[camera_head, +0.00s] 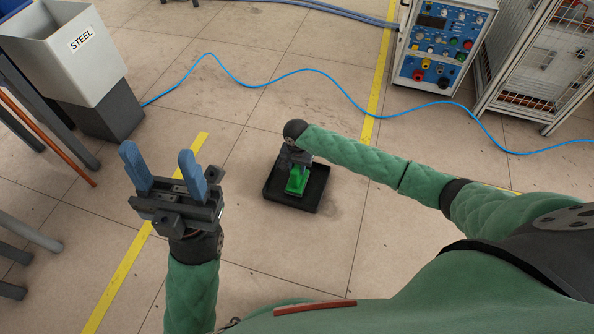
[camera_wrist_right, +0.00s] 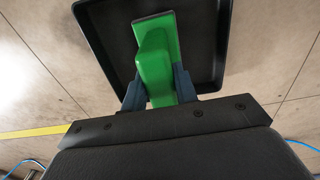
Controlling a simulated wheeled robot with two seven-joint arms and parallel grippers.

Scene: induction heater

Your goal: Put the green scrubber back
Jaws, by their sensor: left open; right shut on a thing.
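The green scrubber (camera_head: 297,180) is over the black square tray (camera_head: 309,203) on the floor, in the middle of the head view. My right gripper (camera_head: 293,167) comes down from above and is shut on the scrubber. In the right wrist view the scrubber (camera_wrist_right: 156,62) sits between the two blue-grey fingers (camera_wrist_right: 158,88), with the tray (camera_wrist_right: 215,40) behind it. I cannot tell whether the scrubber touches the tray floor. My left gripper (camera_head: 164,170) is open and empty, raised to the left of the tray.
A grey bin marked STEEL (camera_head: 72,55) stands at the upper left. A blue control unit (camera_head: 440,45) and a wire cage cart (camera_head: 535,65) stand at the upper right. A blue cable (camera_head: 290,74) crosses the floor behind the tray. Floor around the tray is clear.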

